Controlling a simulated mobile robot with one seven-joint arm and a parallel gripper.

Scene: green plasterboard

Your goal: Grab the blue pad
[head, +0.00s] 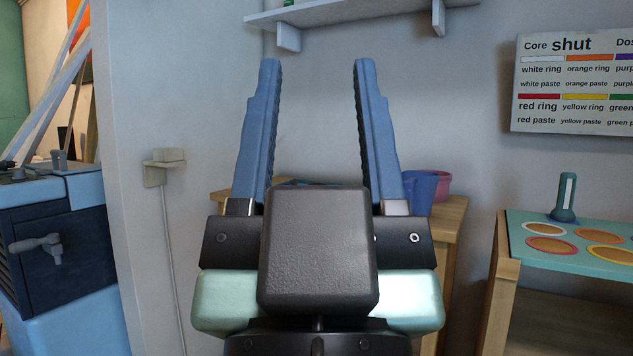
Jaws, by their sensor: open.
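My gripper (317,64) fills the middle of the head view and points up and away. Its two long blue fingers stand wide apart. I see nothing held between them, only the grey wall behind. I cannot make out a blue pad for certain. A wooden table (452,215) stands behind the gripper, mostly hidden by it. A thin dark strip shows low between the fingers at the table's top, too covered to identify. A blue cup-like container (421,190) stands on the table just right of the right finger, partly hidden by it.
A pink container (443,184) is beside the blue one. At right, a teal-topped stand (520,228) has several coloured rings and an upright teal tool (564,198). A sign (575,80) and a shelf (350,12) are on the wall. A blue machine (55,240) stands left.

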